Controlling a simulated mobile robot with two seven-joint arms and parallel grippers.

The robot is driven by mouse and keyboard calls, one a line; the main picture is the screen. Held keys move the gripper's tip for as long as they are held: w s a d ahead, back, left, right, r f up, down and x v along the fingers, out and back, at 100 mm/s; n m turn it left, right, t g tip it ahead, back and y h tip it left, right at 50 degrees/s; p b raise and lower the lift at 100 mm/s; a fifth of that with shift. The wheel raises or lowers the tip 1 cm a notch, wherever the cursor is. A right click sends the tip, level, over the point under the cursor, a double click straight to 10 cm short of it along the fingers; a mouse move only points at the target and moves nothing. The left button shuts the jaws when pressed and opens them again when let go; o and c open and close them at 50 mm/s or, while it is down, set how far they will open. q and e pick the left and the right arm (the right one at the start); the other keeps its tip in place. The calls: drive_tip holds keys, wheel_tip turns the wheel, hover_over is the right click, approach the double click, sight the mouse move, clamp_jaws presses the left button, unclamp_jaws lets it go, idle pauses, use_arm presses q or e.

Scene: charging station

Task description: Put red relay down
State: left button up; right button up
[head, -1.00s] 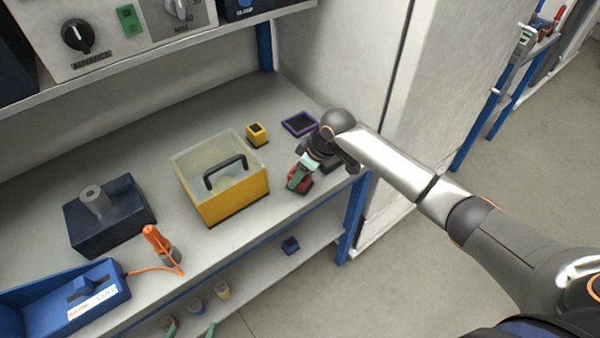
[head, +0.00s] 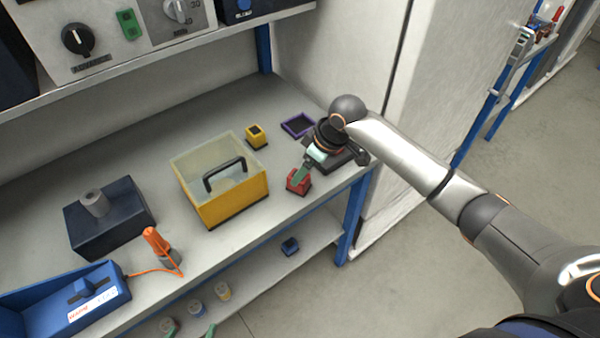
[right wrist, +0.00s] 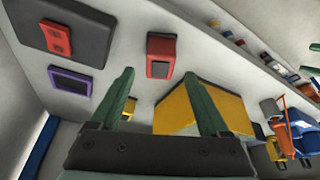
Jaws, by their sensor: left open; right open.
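The red relay (head: 298,185), a small red block with a dark face, sits on the bench near its front right edge. It also shows in the right wrist view (right wrist: 160,56), ahead of the fingertips and between their lines. My right gripper (head: 302,173), whose arm comes in from the right, has green fingers that overlap the relay's upper right in the head view. In the right wrist view the right gripper (right wrist: 158,74) is open with nothing between its fingers, and the relay appears clear of them. My left gripper is not in view.
A yellow box with a black handle (head: 233,205) stands left of the relay. A small yellow block (head: 257,136) and purple-rimmed square (head: 298,124) lie behind. A dark plate with a red part (right wrist: 65,33) is beside them.

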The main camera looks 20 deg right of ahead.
drive_tip(key=v, duration=0.7)
drive_tip(key=shift+r, duration=0.2)
drive_tip(key=shift+o, duration=0.3)
drive_tip(key=shift+s+d, duration=0.1)
idle(1.4)
